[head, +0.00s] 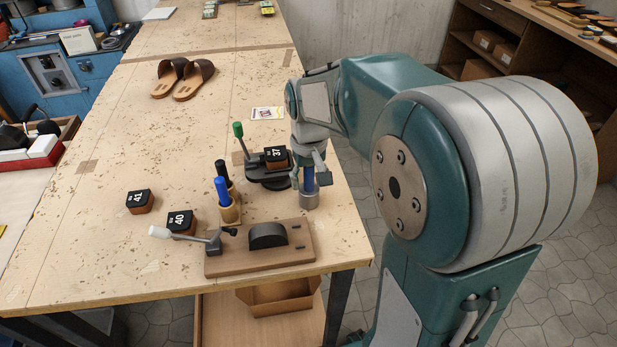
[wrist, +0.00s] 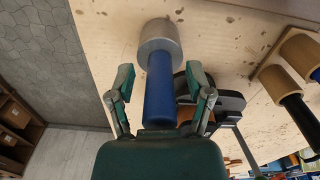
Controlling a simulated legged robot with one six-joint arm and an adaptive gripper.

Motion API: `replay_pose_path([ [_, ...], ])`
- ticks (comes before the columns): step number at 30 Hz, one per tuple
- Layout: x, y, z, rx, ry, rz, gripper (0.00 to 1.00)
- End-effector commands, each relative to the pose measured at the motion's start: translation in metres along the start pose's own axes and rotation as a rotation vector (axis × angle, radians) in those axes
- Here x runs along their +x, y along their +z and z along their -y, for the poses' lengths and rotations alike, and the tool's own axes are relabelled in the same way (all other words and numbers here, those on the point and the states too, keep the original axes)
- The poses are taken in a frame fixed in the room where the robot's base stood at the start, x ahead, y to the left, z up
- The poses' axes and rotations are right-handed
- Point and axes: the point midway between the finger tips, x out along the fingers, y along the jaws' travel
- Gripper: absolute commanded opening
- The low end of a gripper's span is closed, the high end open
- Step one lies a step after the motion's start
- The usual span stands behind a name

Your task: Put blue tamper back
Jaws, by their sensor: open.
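The blue tamper (head: 310,182) stands upright near the right edge of the workbench, its metal head on the wood. In the wrist view its blue handle (wrist: 160,95) runs between my fingers, with the grey metal head (wrist: 159,43) beyond the fingertips. My gripper (head: 309,163) is open around the handle from above, with gaps visible on both sides in the wrist view (wrist: 161,80). Left of it, wooden holders (head: 230,213) carry another blue-handled tool (head: 221,190) and a black-handled tool (head: 222,173).
A dark clamp fixture with a green-handled lever (head: 243,143) and block 37 (head: 276,158) stands just left of my gripper. A wooden board with a lever (head: 260,260) lies in front. Blocks 40 (head: 181,222) and 41 (head: 140,201) sit left. Sandals (head: 183,78) lie farther back.

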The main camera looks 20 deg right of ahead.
Motion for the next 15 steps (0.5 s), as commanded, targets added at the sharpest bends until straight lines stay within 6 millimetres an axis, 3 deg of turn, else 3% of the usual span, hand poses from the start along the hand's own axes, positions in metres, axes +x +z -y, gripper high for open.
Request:
replay_pose_path([
  [7, -0.011, -0.001, 0.0, 0.0, 0.0, -0.005, 0.66],
  [15, -0.065, -0.001, 0.0, 0.0, 0.0, -0.006, 0.66],
])
